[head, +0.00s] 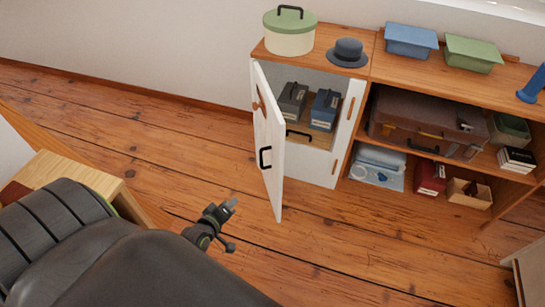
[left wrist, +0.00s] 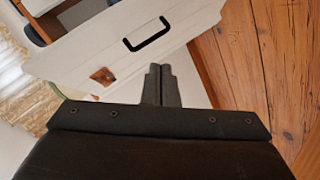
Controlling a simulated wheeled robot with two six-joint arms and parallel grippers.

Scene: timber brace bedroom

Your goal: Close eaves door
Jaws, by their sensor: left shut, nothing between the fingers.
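The white eaves door (head: 268,140) stands ajar on the small cabinet, swung out toward me and hinged at the cabinet's left side. It has a black bar handle (head: 265,158). My left gripper (head: 229,207) is shut and empty, to the left of and below the door's lower part in the head view. In the left wrist view, the shut fingers (left wrist: 161,78) point toward the door (left wrist: 115,45), whose black handle (left wrist: 147,34) lies beyond the fingertips. I see no contact with the door. My right gripper is not in view.
The open cabinet holds dark file boxes (head: 325,108). A hatbox (head: 290,32) and a grey hat (head: 347,52) sit on its top. Shelves with a brown suitcase (head: 428,118) adjoin at right. A wooden table (head: 75,172) stands at left. The floor (head: 160,130) left of the door is clear.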

